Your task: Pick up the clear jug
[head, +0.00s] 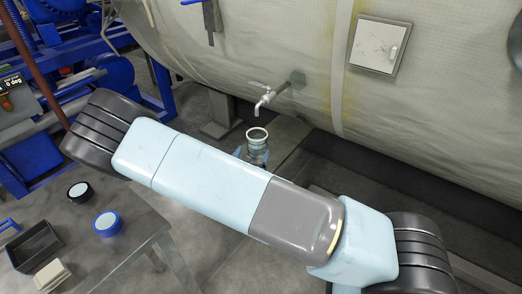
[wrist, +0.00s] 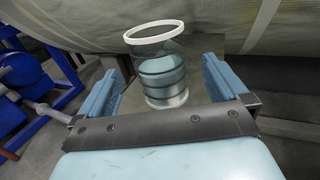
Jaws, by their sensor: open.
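The clear jug (head: 257,139) is a see-through cylinder with a white rim. In the head view it stands upright below a metal tap, its lower part hidden behind my arm. In the wrist view the jug (wrist: 160,72) is upright just ahead, its lower part level with the space between my fingers. My gripper (wrist: 163,85) is open, with one blue finger on each side of the jug and a visible gap on both sides. In the head view only bits of the blue fingers show beside the jug.
The tap (head: 268,97) juts from the large wrapped tank (head: 240,45) just above the jug. A grey table (head: 135,225) at lower left holds a black-lidded jar (head: 80,192), a blue-rimmed jar (head: 107,223) and a black tray (head: 35,247). Blue machinery (head: 100,70) stands at upper left.

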